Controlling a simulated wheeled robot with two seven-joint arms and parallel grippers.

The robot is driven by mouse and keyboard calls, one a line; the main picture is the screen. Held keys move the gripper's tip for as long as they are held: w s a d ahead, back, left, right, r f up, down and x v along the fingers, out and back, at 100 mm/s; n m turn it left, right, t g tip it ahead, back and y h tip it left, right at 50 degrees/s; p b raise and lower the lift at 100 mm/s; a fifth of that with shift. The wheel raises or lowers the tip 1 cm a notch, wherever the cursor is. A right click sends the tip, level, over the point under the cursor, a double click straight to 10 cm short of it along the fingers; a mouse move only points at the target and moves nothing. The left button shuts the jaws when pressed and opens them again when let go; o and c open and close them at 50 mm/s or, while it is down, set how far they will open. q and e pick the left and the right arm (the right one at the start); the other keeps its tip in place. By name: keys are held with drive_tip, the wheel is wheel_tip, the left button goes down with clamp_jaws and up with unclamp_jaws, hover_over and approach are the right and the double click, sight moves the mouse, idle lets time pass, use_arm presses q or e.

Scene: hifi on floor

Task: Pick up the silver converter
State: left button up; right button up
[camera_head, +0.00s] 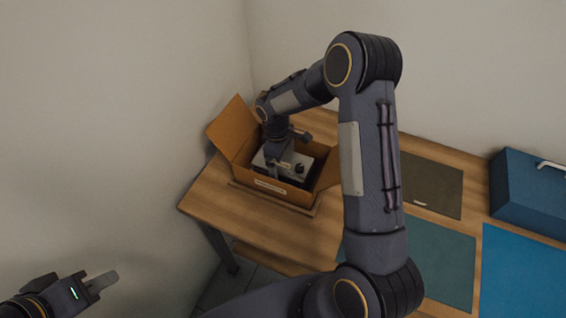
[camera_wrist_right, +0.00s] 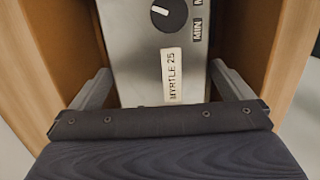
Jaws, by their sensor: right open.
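The silver converter (camera_head: 297,166) is a metal box with a black knob on top, inside an open cardboard box (camera_head: 250,184) on the wooden table. In the right wrist view the converter (camera_wrist_right: 145,60) shows a knob, MIN markings and a label reading "MYRTLE 25". My right gripper (camera_head: 277,160) reaches down into the cardboard box over the converter. In the wrist view its open fingers (camera_wrist_right: 164,84) stand on either side of the converter, with gaps visible. Contact lower down is hidden. My left gripper (camera_head: 104,283) is at the lower left, away from the table; its opening is unclear.
The cardboard walls stand close on both sides of my right fingers. A raised flap (camera_head: 230,130) is at the box's left. Dark olive (camera_head: 433,186), teal (camera_head: 440,262) and blue (camera_head: 525,275) mats lie to the right, with a blue case (camera_head: 530,192) behind. Walls border the table.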

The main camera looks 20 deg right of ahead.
drive_tip(key=shift+c, duration=0.4)
drive_tip(key=c, duration=1.4)
drive_tip(key=shift+c, duration=0.2)
drive_tip(key=shift+r, duration=0.1)
